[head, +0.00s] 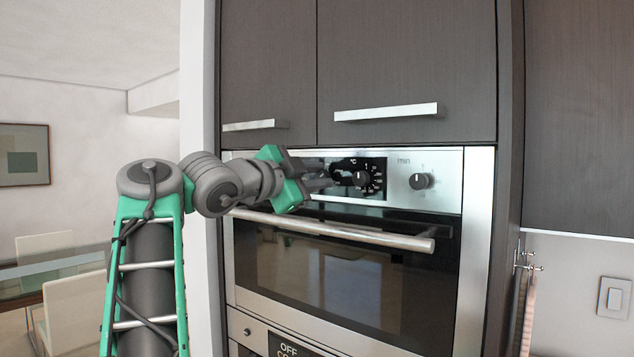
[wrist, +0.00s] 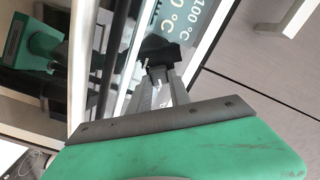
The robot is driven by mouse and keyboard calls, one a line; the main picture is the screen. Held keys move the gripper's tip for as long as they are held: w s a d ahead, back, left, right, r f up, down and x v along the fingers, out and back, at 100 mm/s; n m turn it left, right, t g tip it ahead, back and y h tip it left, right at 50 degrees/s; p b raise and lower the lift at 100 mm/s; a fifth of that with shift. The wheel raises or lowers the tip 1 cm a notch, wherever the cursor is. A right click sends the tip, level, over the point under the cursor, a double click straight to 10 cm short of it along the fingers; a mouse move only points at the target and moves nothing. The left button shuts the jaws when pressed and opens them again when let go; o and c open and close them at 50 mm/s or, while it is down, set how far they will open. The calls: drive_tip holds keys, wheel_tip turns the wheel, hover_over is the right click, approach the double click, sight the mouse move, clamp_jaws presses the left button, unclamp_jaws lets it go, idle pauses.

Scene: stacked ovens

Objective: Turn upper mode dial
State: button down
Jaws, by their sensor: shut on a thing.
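The upper oven's control panel (head: 441,170) is a steel strip with black round dials. In the head view, my gripper (head: 326,180) reaches in from the left and covers the panel's left part, where the upper mode dial is hidden from this camera. In the wrist view, my gripper's fingers (wrist: 160,82) close on a dark knob (wrist: 164,54), which I take for the upper mode dial. Its pointer and turn angle cannot be read.
A temperature dial (head: 361,179) stands just right of my gripper, and a "min" dial (head: 420,181) farther right. The oven handle bar (head: 350,232) runs below the panel. Cabinet doors with a steel handle (head: 388,112) are above. A lower oven's panel (head: 250,333) is beneath.

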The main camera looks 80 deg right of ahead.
drive_tip(key=shift+m, duration=0.5)
drive_tip(key=c, duration=1.2)
unclamp_jaws()
drive_tip(key=b+v, duration=0.1)
drive_tip(key=v, duration=0.6)
drive_tip(key=shift+w+a, duration=0.2)
drive_tip(key=shift+a, duration=0.2)
